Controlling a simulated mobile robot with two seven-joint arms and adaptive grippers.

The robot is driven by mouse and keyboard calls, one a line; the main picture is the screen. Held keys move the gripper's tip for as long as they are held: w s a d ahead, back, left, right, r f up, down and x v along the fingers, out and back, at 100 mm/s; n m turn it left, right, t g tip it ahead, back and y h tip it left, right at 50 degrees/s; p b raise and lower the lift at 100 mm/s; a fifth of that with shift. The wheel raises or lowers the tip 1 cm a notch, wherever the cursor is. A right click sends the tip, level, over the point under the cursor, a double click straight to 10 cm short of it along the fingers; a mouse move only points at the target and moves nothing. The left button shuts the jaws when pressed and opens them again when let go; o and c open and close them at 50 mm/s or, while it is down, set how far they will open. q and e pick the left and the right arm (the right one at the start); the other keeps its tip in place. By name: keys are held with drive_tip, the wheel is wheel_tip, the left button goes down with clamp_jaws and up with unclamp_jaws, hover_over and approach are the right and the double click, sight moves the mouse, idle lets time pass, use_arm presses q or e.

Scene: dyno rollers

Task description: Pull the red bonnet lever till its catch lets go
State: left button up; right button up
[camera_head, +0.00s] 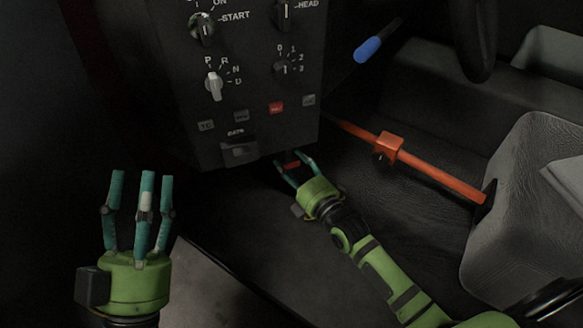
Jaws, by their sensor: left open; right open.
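A small red piece (292,164), which looks like the bonnet lever, shows under the lower edge of the black control panel. My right gripper (294,168) is open, with its teal fingers on either side of the red piece; I cannot tell whether they touch it. Most of the lever is hidden by the panel and the fingers. The catch cannot be made out. My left gripper (142,182) is open and empty at the lower left, its fingers pointing up, well apart from the panel.
The black control panel (255,118) carries knobs, small buttons and a data socket. An orange-red bar (440,180) with a red block slants across the right of the floor. A blue-tipped stalk (367,49) and a grey seat (515,190) are at the right.

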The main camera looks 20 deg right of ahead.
use_arm(q)
drive_tip(key=shift+s+r, duration=0.2)
drive_tip(key=shift+r, duration=0.05)
use_arm(e)
drive_tip(key=shift+w, duration=0.1)
clamp_jaws()
